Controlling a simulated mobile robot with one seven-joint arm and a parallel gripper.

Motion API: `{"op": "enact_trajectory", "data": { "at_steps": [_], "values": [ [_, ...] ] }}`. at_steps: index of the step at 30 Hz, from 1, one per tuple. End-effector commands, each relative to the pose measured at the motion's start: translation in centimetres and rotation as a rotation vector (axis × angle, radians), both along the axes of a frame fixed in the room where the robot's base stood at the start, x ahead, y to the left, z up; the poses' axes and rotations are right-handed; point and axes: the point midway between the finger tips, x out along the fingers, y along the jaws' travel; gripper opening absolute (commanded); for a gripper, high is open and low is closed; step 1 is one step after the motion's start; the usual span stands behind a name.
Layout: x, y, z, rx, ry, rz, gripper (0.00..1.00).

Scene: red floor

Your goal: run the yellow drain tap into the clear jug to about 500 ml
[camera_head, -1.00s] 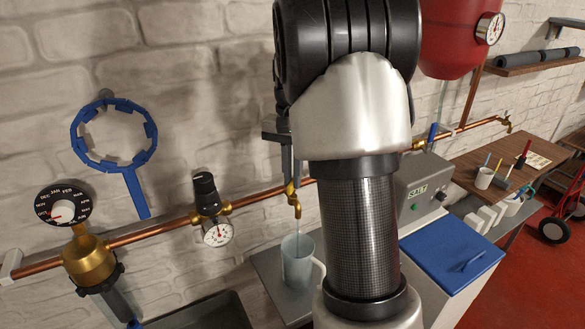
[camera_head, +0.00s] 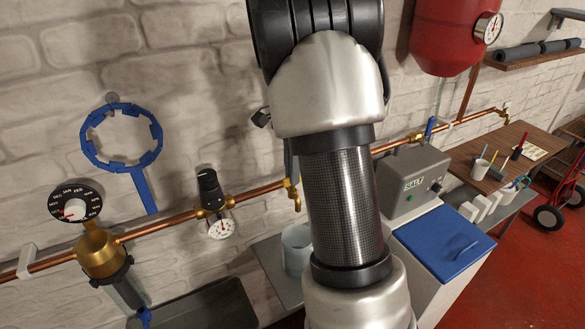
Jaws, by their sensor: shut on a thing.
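The yellow drain tap (camera_head: 294,196) hangs from the copper pipe, its spout pointing down above the clear jug (camera_head: 295,247). The jug stands upright on a grey surface, partly hidden by my arm; its level and markings cannot be read. I cannot make out a stream below the spout now. My gripper (camera_head: 289,163) is mostly hidden behind my arm, with a grey part showing just above the tap. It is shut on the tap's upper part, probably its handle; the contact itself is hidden.
A pressure gauge with a black knob (camera_head: 211,190) and a brass filter (camera_head: 98,252) sit on the pipe to the left. The grey salt unit (camera_head: 405,188) and blue lid (camera_head: 443,243) are at right.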

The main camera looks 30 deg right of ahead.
Motion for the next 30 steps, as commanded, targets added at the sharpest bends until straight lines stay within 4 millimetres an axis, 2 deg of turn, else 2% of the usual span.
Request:
{"op": "enact_trajectory", "data": {
  "at_steps": [16,17,20,30],
  "values": [
    [0.06,-0.12,0.08,-0.002,-0.003,-0.030,0.00],
    [0.06,-0.12,0.08,-0.002,-0.003,-0.030,0.11],
    [0.05,-0.11,0.07,-0.002,-0.003,-0.029,0.28],
    [0.04,-0.04,0.26,-0.001,-0.002,-0.027,0.28]
  ]
}}
